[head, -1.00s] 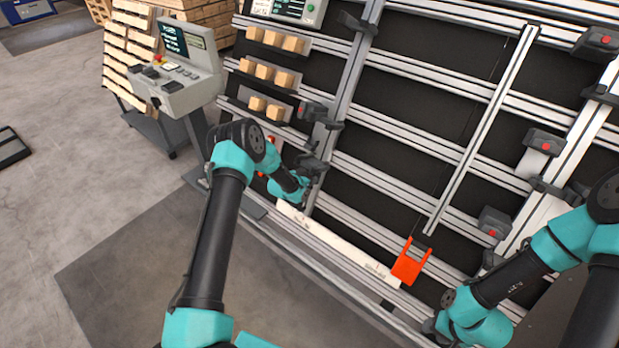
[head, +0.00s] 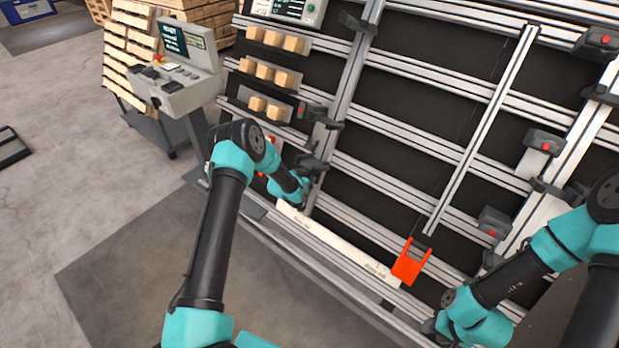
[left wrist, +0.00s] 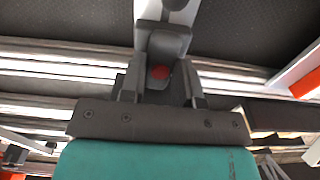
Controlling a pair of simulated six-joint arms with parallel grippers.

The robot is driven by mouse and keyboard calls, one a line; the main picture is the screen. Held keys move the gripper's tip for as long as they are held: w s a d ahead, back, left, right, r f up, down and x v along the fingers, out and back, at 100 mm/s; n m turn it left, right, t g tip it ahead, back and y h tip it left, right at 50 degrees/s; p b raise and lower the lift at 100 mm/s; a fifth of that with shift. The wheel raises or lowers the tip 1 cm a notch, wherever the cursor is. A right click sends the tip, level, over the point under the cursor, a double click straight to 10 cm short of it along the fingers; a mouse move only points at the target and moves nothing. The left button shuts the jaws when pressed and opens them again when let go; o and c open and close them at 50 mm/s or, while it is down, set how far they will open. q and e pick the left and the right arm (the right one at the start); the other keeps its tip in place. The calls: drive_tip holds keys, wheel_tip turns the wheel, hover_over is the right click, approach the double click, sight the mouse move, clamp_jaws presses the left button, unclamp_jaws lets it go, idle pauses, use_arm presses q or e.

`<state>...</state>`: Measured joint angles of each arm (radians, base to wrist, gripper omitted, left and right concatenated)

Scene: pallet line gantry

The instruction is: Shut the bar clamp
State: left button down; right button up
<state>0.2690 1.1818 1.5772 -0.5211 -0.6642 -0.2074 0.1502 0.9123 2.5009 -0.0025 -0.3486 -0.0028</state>
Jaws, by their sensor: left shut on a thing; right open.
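A bar clamp head, dark grey with a red button, shows in the left wrist view (left wrist: 162,48) between my left gripper's two fingers. My left gripper (left wrist: 160,88) is shut on this head, with a finger on each side. In the head view the left gripper (head: 307,172) is at the lower part of the left upright, and my wrist partly hides the held head. Another grey clamp head (head: 314,112) with a red button sits higher on that upright. My right gripper (head: 434,327) is low at the right, apart from the clamp heads; its fingers are hardly visible.
More clamp heads (head: 545,142) stand along the right upright. An orange bracket (head: 411,262) hangs near a white lower strip (head: 340,247). Wooden blocks (head: 265,72) sit on shelves at upper left. A control console (head: 178,75) stands left of the rack. Floor is clear at lower left.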

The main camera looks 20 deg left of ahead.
use_arm(q)
drive_tip(key=m, duration=0.8)
idle(0.4)
drive_tip(key=shift+m, duration=0.9)
drive_tip(key=m, duration=0.5)
drive_tip(key=shift+m, duration=0.3)
drive_tip(key=shift+r, duration=0.1)
drive_tip(key=shift+w+a+r, duration=0.1)
drive_tip(key=shift+w+a, duration=0.05)
drive_tip(key=shift+a, duration=0.1)
